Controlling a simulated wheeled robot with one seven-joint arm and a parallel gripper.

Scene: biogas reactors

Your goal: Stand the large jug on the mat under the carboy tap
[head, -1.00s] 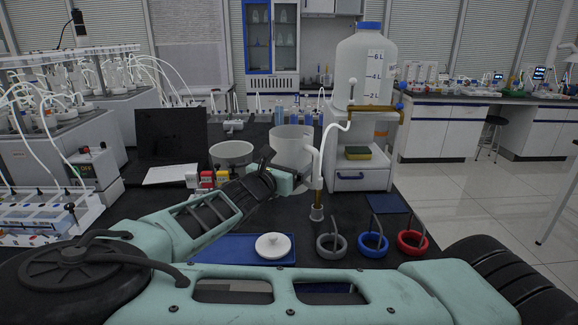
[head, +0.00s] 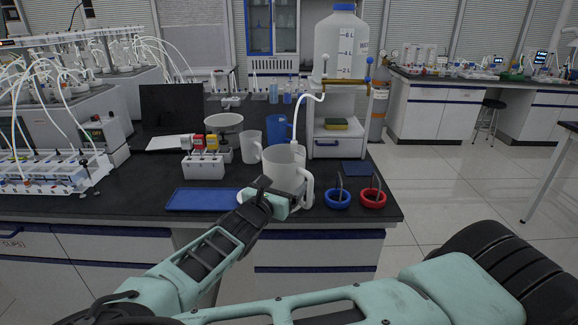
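The large jug (head: 283,165) is a translucent whitish vessel with its handle on the right, upright near the counter's front edge. My gripper (head: 276,203) is at its lower front and appears closed on it; the fingertips are hidden. I cannot tell whether the jug's base touches the counter. The carboy (head: 341,45) stands on a white shelf unit behind, to the right. Its brass tap pipe (head: 345,81) runs along the carboy's foot, with blue fittings at the right end. The dark blue mat (head: 357,169) lies bare below that end, right of the jug.
A blue ring (head: 338,199) and a red ring (head: 373,198) with upright stems stand in front of the mat. A white hose (head: 296,118) hangs down behind the jug. A smaller jug (head: 250,147), a blue jug (head: 277,128) and a blue tray (head: 202,199) are to the left.

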